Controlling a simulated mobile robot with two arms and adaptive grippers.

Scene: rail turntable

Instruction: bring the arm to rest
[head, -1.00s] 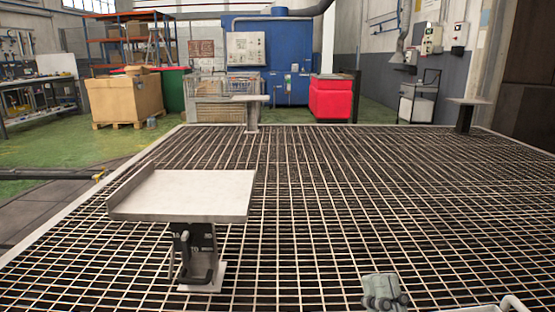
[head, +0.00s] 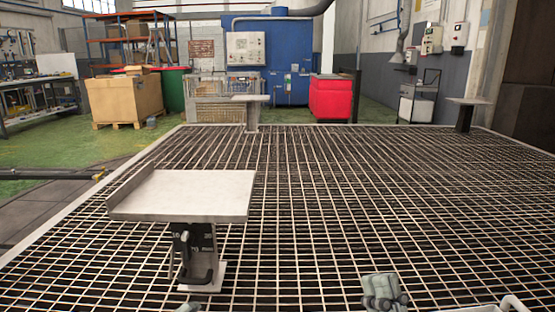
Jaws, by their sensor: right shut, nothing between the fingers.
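My right gripper (head: 385,292) shows at the bottom edge of the head view, right of the middle. It is grey, shut, with nothing between its fingers. It is in front of the large grid-topped table (head: 340,215), clear of the plate stand. A small grey tip (head: 190,307) pokes in at the bottom edge, left of the middle. It looks like the end of my left gripper, and the rest is cut off by the frame.
A stand with a flat grey plate (head: 190,193) rises from the grid at the near left, its dark post below. Smaller stands are at the back (head: 251,98) and far right (head: 468,101). The grid between them is clear. A cardboard box (head: 124,99) stands beyond.

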